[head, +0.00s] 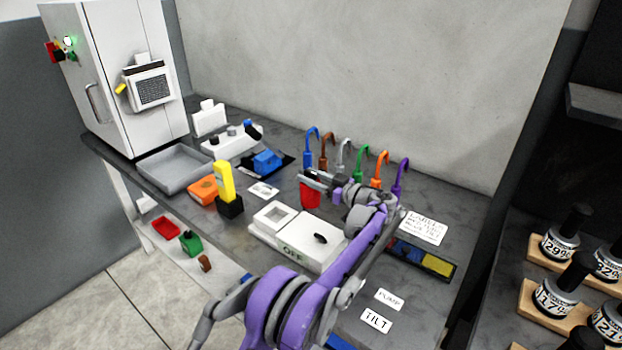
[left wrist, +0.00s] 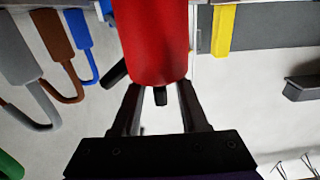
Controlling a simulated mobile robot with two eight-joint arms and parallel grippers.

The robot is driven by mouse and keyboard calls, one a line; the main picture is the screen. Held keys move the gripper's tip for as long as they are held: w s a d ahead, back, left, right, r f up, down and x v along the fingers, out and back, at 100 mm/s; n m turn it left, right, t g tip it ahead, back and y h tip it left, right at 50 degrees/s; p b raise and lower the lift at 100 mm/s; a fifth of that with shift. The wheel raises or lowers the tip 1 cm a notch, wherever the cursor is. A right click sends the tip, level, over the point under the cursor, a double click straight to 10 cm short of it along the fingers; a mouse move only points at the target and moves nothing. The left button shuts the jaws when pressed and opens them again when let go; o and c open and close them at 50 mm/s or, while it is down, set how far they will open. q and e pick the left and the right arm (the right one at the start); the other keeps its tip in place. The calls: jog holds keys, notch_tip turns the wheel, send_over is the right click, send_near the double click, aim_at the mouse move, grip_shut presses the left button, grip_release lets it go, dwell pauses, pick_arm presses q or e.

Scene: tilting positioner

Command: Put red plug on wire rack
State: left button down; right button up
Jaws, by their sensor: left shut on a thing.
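A red plug (head: 310,194) is in my left gripper (head: 311,180), over the worktop behind the white OFF box. In the left wrist view the red body (left wrist: 155,40) lies between the fingertips of my left gripper (left wrist: 160,92), which are shut on it. Part of it is hidden by the fingers. I cannot clearly make out a wire rack in the head view. Thin wire-like lines (left wrist: 295,165) show at the lower right of the left wrist view, but I cannot tell what they belong to. My right gripper is not in view.
Several coloured hooked pieces, among them a blue one (head: 309,150) and a purple one (head: 399,175), stand in a row along the wall. The white OFF box (head: 320,248), a yellow block (head: 225,180) and a grey tray (head: 175,168) occupy the worktop. Weights stand at the right.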

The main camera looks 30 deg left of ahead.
pick_arm(q)
jog(key=shift+f, duration=0.1)
jog(key=shift+f, duration=0.15)
jog(key=shift+c, duration=2.2)
grip_release()
jog(key=shift+d+r, duration=0.2)
jog(key=shift+d, duration=0.1)
jog(key=s+d, duration=0.1)
jog(key=d, duration=1)
jog(key=shift+d, duration=0.2)
